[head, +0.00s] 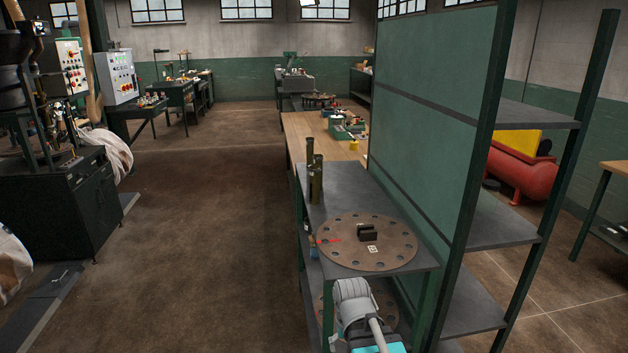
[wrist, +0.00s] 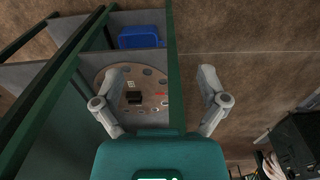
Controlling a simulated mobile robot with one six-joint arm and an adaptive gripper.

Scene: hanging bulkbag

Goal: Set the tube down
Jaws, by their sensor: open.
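Olive-green tubes (head: 316,182) stand upright, close together, on the dark top shelf (head: 345,187) of a green-framed rack, behind a round brown disc. They partly hide one another, and I cannot tell which one the task means. No tube shows in the wrist view. My gripper (wrist: 160,74) is open in the wrist view, its two grey fingers wide apart with nothing between them. The left finger overlaps the disc in the picture; the right finger is over the brown floor, past the green rack edge. The fingers cannot be made out in the head view.
The holed disc (head: 340,254) carries a small black block (head: 367,233) and fills the shelf's near end. A tall green panel (head: 430,110) walls the rack's right side. A blue bin (wrist: 138,37) shows in the wrist view. The floor (head: 200,230) left of the rack is clear.

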